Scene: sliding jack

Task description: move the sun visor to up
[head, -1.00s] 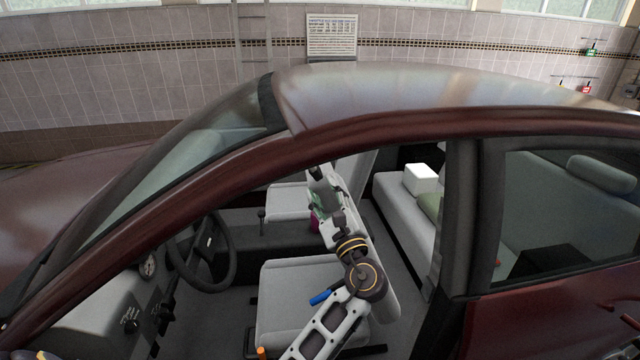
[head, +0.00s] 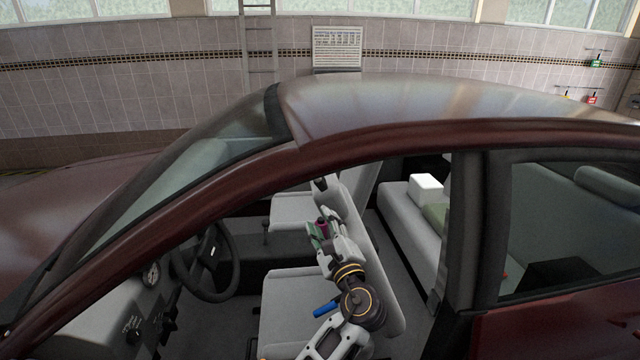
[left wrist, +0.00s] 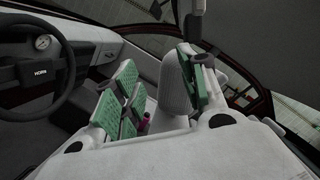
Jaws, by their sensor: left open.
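My left gripper (head: 319,231) is inside the car, reaching through the side window opening above the front seats. Its green-padded fingers stand apart with nothing held between them; they also show in the left wrist view (left wrist: 158,88). I cannot pick out the sun visor with certainty. In the head view the roof and its front edge hide the area behind the top of the windshield. In the left wrist view a dark grey panel (left wrist: 238,35) lies above and right of the fingers; I cannot tell whether it is the visor or the roof lining. My right gripper is out of view.
The car roof (head: 400,105) and window frame surround my left arm. The steering wheel (head: 205,262) is left of it. The near front seat (head: 290,295) is below. A white box (head: 426,186) sits on the rear seat. A small magenta object (left wrist: 144,123) shows beyond the fingers.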

